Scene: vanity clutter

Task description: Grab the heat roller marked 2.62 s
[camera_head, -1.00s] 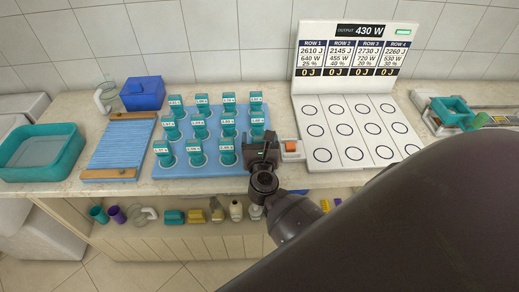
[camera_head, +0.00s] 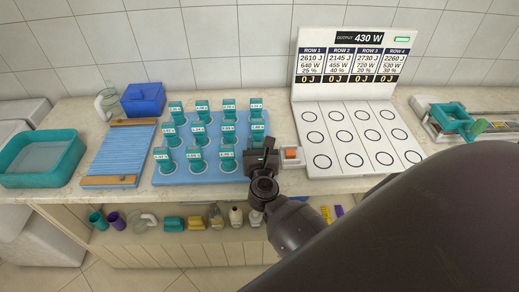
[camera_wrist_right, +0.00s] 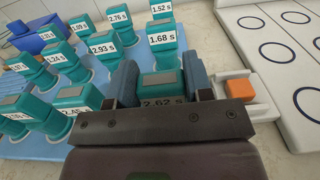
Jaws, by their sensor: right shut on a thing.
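The heat roller marked 2.62 s (camera_wrist_right: 161,84) is teal with a grey top patch. In the right wrist view it sits between the two fingers of my right gripper (camera_wrist_right: 160,88), which is shut on it. Its label is partly covered by the gripper body. In the head view my right gripper (camera_head: 261,156) is at the front right corner of the blue rack (camera_head: 205,176) and hides this roller. Rollers marked 1.68 s (camera_wrist_right: 162,42) and 2.93 s (camera_wrist_right: 103,46) stand close by. My left gripper is not in view.
A switch box with an orange button (camera_head: 291,154) lies just right of the gripper. The white panel with circles (camera_head: 330,170) is beyond it. A ribbed blue mat (camera_head: 122,153), teal tub (camera_head: 75,160) and blue box (camera_head: 143,98) are to the left.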

